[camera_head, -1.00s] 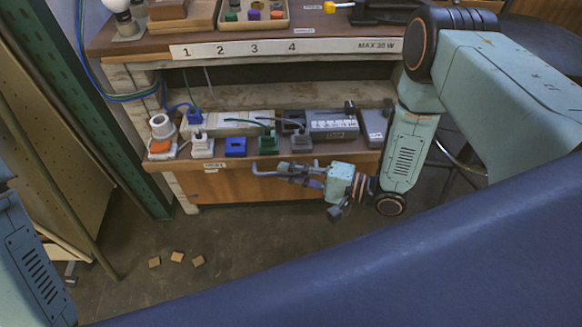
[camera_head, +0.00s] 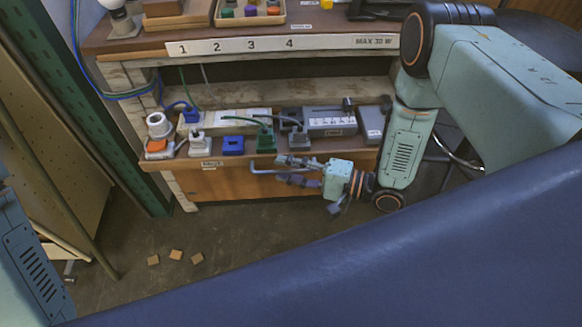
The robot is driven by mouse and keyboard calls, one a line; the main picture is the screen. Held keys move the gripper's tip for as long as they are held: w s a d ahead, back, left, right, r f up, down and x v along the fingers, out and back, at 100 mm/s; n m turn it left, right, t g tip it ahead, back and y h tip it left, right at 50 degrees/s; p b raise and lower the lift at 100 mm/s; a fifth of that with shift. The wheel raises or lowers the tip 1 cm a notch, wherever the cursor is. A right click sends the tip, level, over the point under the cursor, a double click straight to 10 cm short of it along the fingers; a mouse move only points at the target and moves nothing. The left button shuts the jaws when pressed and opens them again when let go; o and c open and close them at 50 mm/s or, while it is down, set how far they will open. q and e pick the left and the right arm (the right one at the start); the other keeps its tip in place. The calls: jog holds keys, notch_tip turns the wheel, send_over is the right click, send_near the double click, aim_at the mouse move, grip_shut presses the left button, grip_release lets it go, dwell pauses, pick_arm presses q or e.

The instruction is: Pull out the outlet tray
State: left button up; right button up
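The outlet tray (camera_head: 210,164) is a brown shelf board under the workbench, carrying plugs and power strips. A grey bar handle (camera_head: 262,171) sticks out from its front edge. My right gripper (camera_head: 287,170) is at the right part of this handle, in front of the tray. Its two fingers are spread, one above the bar and one below; whether they touch it is too small to tell. My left gripper is out of view; only a part of my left arm shows at the lower left.
On the tray stand a white socket piece (camera_head: 158,125), a blue plug (camera_head: 233,145), a green plug (camera_head: 265,140) and a grey power box (camera_head: 330,121). Several small wooden blocks (camera_head: 175,255) lie on the floor. The floor before the tray is otherwise mostly clear.

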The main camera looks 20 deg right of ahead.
jog(key=v, duration=1.2)
dwell(0.3)
jog(key=s+f+n+g+h+p, duration=0.1)
jog(key=s+f+n+g+h, duration=0.35)
jog(key=f+h, duration=0.5)
jog(key=s+r+n+g+h+p, duration=0.2)
jog(key=s+r+g, duration=0.1)
jog(key=s, duration=0.4)
jog(key=s+a+r+n+g+h+p, duration=0.1)
jog(key=s+r+n+g+h+p, duration=0.1)
jog(key=s, duration=0.5)
jog(key=shift+s+a+r+n+g, duration=0.2)
jog(key=shift+a+r+n+g, duration=0.05)
jog(key=shift+r+n+g, duration=0.2)
